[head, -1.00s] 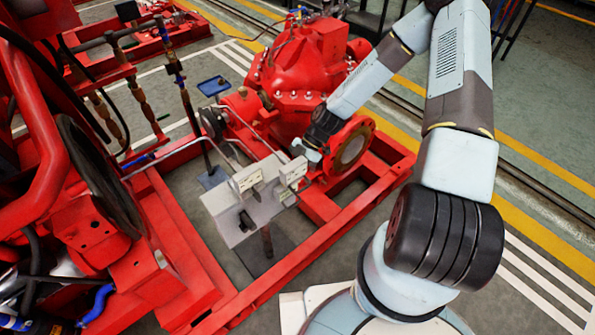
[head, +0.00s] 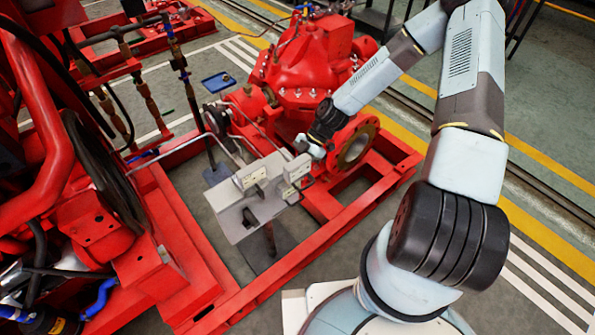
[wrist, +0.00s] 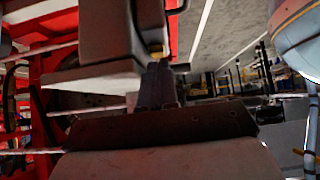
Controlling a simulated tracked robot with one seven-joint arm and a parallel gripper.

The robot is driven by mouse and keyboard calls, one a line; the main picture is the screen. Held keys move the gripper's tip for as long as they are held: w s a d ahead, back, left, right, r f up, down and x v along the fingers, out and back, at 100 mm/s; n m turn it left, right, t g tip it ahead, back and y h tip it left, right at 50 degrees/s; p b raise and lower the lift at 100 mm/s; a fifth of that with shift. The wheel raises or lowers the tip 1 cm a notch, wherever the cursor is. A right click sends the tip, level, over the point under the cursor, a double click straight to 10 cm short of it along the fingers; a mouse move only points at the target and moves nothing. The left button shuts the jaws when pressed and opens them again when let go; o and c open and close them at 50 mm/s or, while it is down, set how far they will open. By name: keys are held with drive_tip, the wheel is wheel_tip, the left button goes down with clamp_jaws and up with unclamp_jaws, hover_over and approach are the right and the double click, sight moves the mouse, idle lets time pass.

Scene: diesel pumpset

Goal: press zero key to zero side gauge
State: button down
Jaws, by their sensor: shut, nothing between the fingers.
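A light grey stand plate (head: 236,228) on a post holds two small pale gauge boxes. The left box (head: 250,176) and the right, side box (head: 297,168) stand at its back edge. My gripper (head: 314,152) is beside the right box, just above and right of it in the head view. In the wrist view my gripper's fingers (wrist: 157,86) are together and empty, close to a grey box (wrist: 108,30) that fills the upper left. I cannot tell whether they touch it. No zero key or reading can be made out; the gauge faces are too small or turned away.
The red base frame (head: 300,245) surrounds the stand.

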drive_tip(key=v, duration=1.1)
drive_tip(key=shift+a+r, duration=0.25)
drive_tip(key=shift+r, duration=0.35)
drive_tip(key=s+d+r+m+t+h, duration=0.1)
drive_tip(key=s+d+r+m+h, duration=0.2)
drive_tip(key=r, duration=0.4)
drive_tip(key=d+r+m+t+h, duration=0.2)
drive_tip(key=d+r+m, duration=0.2)
drive_tip(key=r+m, duration=0.3)
drive_tip(key=s+d+r+m+t+h, duration=0.1)
drive_tip(key=s+d+r+m+h, duration=0.15)
drive_tip(key=r, duration=0.55)
drive_tip(key=s+d+r+m+t, duration=0.3)
drive_tip(key=s+r+m+t, duration=0.3)
drive_tip(key=s+r+m, duration=0.6)
drive_tip(key=s+r, duration=0.3)
drive_tip(key=r, duration=0.3)
drive_tip(key=shift+s+r+m+t, duration=0.3)
drive_tip(key=shift+s+m, duration=0.05)
drive_tip(key=shift+s, duration=0.05)
